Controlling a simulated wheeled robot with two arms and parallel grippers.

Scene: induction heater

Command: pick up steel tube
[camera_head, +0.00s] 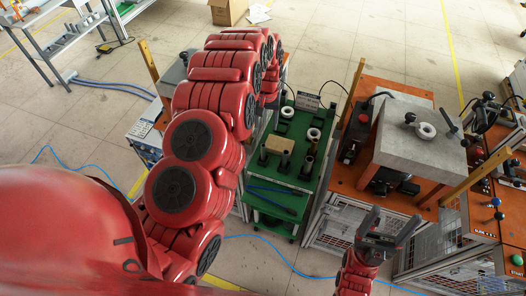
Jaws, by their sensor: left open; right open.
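I cannot single out the steel tube with certainty. Small upright cylindrical parts, one of them at the right edge (314,147), stand on the green cart top (297,184), but they are too small to tell their material. My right gripper (388,226) is at the lower middle right, its two dark fingers apart and nothing visible between them. It is in front of the orange-topped bench, apart from the green cart. My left arm arches up over the left side of the cart. Its gripper is hidden behind the arm's own red links.
A tan block (279,145) and white rings (287,112) are on the cart. A grey block (405,147) with another ring (425,131) stands on the orange bench (347,180). Wooden posts rise at the bench corners. A blue cable (262,240) crosses the tiled floor.

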